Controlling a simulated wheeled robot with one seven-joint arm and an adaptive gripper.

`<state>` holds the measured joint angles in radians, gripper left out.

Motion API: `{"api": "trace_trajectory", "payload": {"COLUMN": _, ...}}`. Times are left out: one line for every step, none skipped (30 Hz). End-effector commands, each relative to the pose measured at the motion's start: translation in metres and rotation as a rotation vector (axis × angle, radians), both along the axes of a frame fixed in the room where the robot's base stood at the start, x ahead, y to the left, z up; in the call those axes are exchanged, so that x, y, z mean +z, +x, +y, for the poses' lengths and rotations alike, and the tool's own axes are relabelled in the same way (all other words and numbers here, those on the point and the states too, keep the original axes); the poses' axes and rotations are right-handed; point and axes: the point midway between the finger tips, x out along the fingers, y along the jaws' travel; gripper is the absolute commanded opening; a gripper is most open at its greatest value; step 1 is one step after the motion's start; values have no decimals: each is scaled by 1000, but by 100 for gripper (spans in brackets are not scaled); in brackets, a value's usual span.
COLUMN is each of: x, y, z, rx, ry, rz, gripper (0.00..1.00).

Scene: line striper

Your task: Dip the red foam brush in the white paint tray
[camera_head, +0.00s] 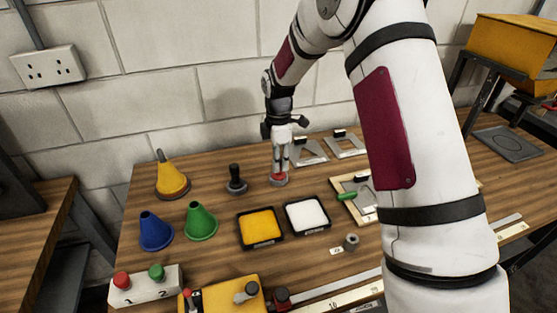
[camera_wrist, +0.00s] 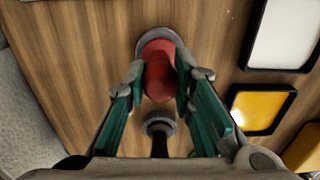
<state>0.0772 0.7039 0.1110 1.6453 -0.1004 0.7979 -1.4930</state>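The red foam brush (camera_head: 279,180) stands upright on the bench, with a grey round part at its foot. It also shows between my fingertips in the wrist view (camera_wrist: 159,76). My gripper (camera_head: 282,166) points straight down over it. In the wrist view its two fingers (camera_wrist: 160,82) press against the red part from both sides. The white paint tray (camera_head: 307,216) is a black-rimmed square with white paint, in front and to the right of the brush. Part of it shows at the top right of the wrist view (camera_wrist: 283,33).
A black-handled brush (camera_head: 236,180) stands close to the left. A yellow paint tray (camera_head: 260,229) adjoins the white one. Yellow (camera_head: 172,181), blue (camera_head: 155,232) and green (camera_head: 200,221) cones stand left. A framed stencil (camera_head: 352,188) lies right of the trays, and metal stencils (camera_head: 307,152) lie behind.

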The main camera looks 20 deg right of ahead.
Motion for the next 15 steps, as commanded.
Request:
{"api": "trace_trajectory", "payload": {"x": 0, "y": 0, "z": 0, "rx": 0, "ry": 0, "rz": 0, "gripper": 0}}
{"api": "trace_trajectory", "payload": {"x": 0, "y": 0, "z": 0, "rx": 0, "ry": 0, "rz": 0, "gripper": 0}}
{"api": "trace_trajectory", "payload": {"x": 0, "y": 0, "z": 0, "rx": 0, "ry": 0, "rz": 0, "gripper": 0}}
{"api": "trace_trajectory", "payload": {"x": 1, "y": 0, "z": 0, "rx": 0, "ry": 0, "rz": 0, "gripper": 0}}
{"api": "trace_trajectory", "payload": {"x": 1, "y": 0, "z": 0, "rx": 0, "ry": 0, "rz": 0, "gripper": 0}}
{"api": "trace_trajectory", "payload": {"x": 2, "y": 0, "z": 0, "rx": 0, "ry": 0, "rz": -1, "gripper": 0}}
{"api": "trace_trajectory", "payload": {"x": 3, "y": 0, "z": 0, "rx": 0, "ry": 0, "rz": -1, "gripper": 0}}
{"api": "trace_trajectory", "payload": {"x": 4, "y": 0, "z": 0, "rx": 0, "ry": 0, "rz": -1, "gripper": 0}}
{"api": "trace_trajectory", "payload": {"x": 6, "y": 0, "z": 0, "rx": 0, "ry": 0, "rz": -2, "gripper": 0}}
{"api": "trace_trajectory", "payload": {"x": 8, "y": 0, "z": 0, "rx": 0, "ry": 0, "rz": -2, "gripper": 0}}
{"api": "trace_trajectory", "payload": {"x": 10, "y": 0, "z": 0, "rx": 0, "ry": 1, "rz": -2, "gripper": 0}}
{"api": "trace_trajectory", "payload": {"x": 12, "y": 0, "z": 0, "rx": 0, "ry": 1, "rz": -1, "gripper": 0}}
{"api": "trace_trajectory", "payload": {"x": 13, "y": 0, "z": 0, "rx": 0, "ry": 0, "rz": -1, "gripper": 0}}
{"api": "trace_trajectory", "payload": {"x": 15, "y": 0, "z": 0, "rx": 0, "ry": 0, "rz": -1, "gripper": 0}}
{"api": "trace_trajectory", "payload": {"x": 17, "y": 0, "z": 0, "rx": 0, "ry": 0, "rz": -1, "gripper": 0}}
